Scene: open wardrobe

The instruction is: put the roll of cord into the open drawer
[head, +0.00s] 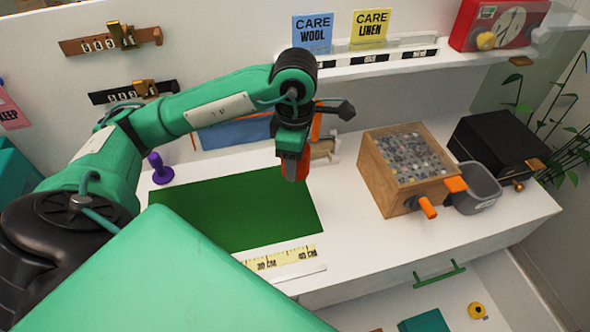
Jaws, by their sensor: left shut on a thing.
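My left gripper (294,158) points down over the right part of the green mat, in the middle of the head view. It is shut on an orange-red thing, which appears to be the roll of cord (302,166); the gripper hides much of it. The thing seems to be above the mat, but I cannot tell the gap. A white drawer front with a green handle (440,274) is at the lower right. Below it is a white surface (385,314), which may be the open drawer. My right gripper is not in view.
The green mat (230,215) lies on the white top. A purple knobbed thing (160,168) stands at left. A wooden box (393,183) of small grey pieces, a grey bin (475,188) and a black box (495,145) stand at right. A yellow roll (477,311) lies lower right.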

